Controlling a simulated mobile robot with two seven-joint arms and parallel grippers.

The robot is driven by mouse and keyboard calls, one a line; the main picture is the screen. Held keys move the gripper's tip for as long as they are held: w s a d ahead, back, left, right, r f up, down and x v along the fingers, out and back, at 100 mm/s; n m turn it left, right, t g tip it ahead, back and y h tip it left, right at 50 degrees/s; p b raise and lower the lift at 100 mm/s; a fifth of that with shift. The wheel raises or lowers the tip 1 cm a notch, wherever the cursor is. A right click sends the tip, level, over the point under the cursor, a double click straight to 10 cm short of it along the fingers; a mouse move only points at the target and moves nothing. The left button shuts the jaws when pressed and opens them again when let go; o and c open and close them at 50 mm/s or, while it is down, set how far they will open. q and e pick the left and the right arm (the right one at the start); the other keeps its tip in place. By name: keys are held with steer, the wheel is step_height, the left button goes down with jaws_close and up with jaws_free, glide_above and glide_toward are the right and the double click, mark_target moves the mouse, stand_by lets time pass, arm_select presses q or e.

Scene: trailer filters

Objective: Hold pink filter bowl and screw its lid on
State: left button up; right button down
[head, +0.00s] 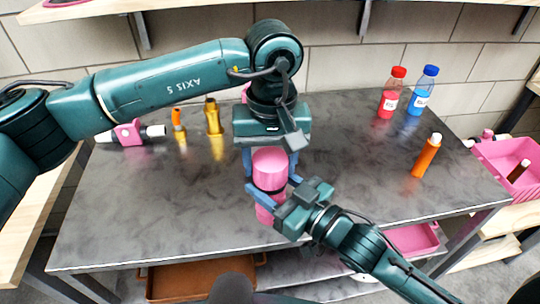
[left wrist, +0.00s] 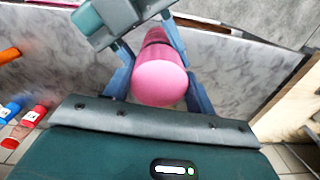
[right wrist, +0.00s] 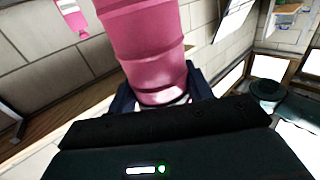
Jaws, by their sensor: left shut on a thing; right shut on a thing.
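A pink filter bowl (head: 265,210) stands roughly upright over the front of the grey table, with a black band around it. Above the band is a smooth pink upper part (head: 269,165); I cannot tell whether it is the lid. My left gripper (head: 270,163) points down and is shut on this upper part, whose round end faces the left wrist view (left wrist: 160,82). My right gripper (head: 272,195) comes from the front right and is shut on the pink bowl near the band. The ridged pink body fills the middle of the right wrist view (right wrist: 145,45). The joint is partly hidden by my fingers.
A pink fitting with white and black ends (head: 130,132), an orange cartridge (head: 178,125) and a gold one (head: 213,118) are at the left. Red (head: 391,95) and blue (head: 421,92) bottles and an orange cylinder (head: 426,156) are at the right. A pink bin (head: 505,150) stands beyond the right edge.

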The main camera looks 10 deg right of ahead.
arm_select(q)
steer(key=m, duration=1.3)
steer(key=shift+a, duration=0.1)
steer(key=o, duration=1)
steer(key=shift+c, duration=0.2)
steer(key=shift+r, duration=2.25)
steer(key=shift+w, duration=0.1)
steer(key=shift+c, duration=0.4)
